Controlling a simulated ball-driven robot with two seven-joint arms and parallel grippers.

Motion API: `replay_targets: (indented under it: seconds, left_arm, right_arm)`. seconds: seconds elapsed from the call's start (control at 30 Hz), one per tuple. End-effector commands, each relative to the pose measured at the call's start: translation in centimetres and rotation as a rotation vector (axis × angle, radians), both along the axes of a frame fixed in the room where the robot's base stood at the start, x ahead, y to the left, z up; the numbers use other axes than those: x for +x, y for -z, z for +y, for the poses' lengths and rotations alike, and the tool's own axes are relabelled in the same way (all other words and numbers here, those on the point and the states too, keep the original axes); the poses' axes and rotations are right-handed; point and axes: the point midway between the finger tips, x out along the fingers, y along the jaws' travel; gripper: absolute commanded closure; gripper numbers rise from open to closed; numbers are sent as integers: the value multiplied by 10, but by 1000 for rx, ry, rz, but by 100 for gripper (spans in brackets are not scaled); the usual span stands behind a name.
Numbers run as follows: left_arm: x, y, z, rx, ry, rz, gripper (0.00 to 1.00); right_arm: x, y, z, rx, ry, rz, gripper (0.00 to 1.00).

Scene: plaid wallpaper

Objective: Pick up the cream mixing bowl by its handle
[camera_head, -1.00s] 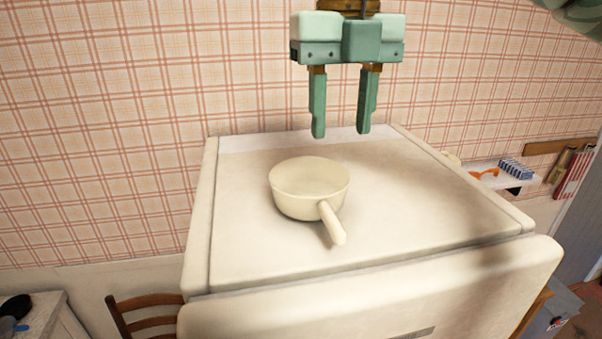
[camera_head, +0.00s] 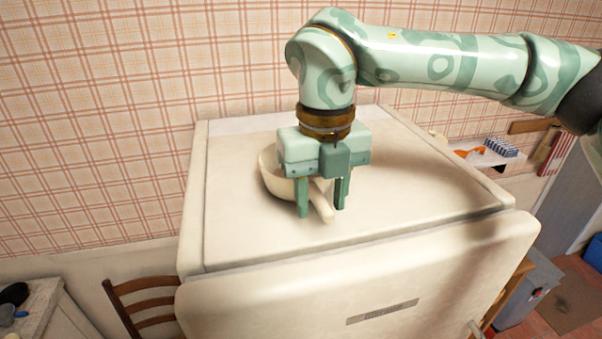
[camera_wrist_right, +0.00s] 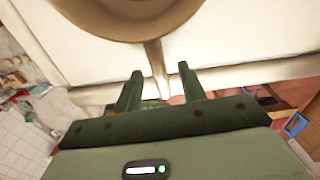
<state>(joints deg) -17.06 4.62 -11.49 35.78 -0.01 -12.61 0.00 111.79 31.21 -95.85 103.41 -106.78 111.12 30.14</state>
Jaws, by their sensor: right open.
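The cream mixing bowl (camera_head: 268,174) stands upright on top of a cream fridge (camera_head: 420,190), partly hidden behind my right gripper. Its handle (camera_head: 321,204) points toward the front edge. My right gripper (camera_head: 322,212) is open and points down, with one finger on each side of the handle in the head view. In the right wrist view the bowl (camera_wrist_right: 130,12) is at the top, and its handle (camera_wrist_right: 156,68) reaches down between the open fingers (camera_wrist_right: 158,85). I cannot tell whether the fingers touch it. My left gripper is not in view.
The fridge top is otherwise clear around the bowl. Plaid wallpaper rises behind it. A wooden chair (camera_head: 150,305) stands at the lower left, and a shelf with a blue patterned box (camera_head: 501,147) is at the right.

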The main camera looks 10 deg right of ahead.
Motion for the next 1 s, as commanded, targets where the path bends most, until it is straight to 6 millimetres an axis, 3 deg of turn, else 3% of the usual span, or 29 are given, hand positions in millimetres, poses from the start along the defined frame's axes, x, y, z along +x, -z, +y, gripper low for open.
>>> replay_targets:
  seconds: [0.13,0.33,0.37,0.5,0.87,1.0]
  left_arm:
    - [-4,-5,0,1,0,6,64]
    - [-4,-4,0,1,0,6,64]
    - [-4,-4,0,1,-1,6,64]
    - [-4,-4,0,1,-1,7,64]
    - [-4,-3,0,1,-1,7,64]
    - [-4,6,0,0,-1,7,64]
  right_arm:
    - [0,14,0,0,1,1,59]
    - [0,17,0,0,2,0,59]
    - [0,16,0,0,2,0,62]
    - [0,16,0,0,2,0,100]
    - [1,14,0,1,2,-3,100]
    - [1,5,0,1,3,-5,100]
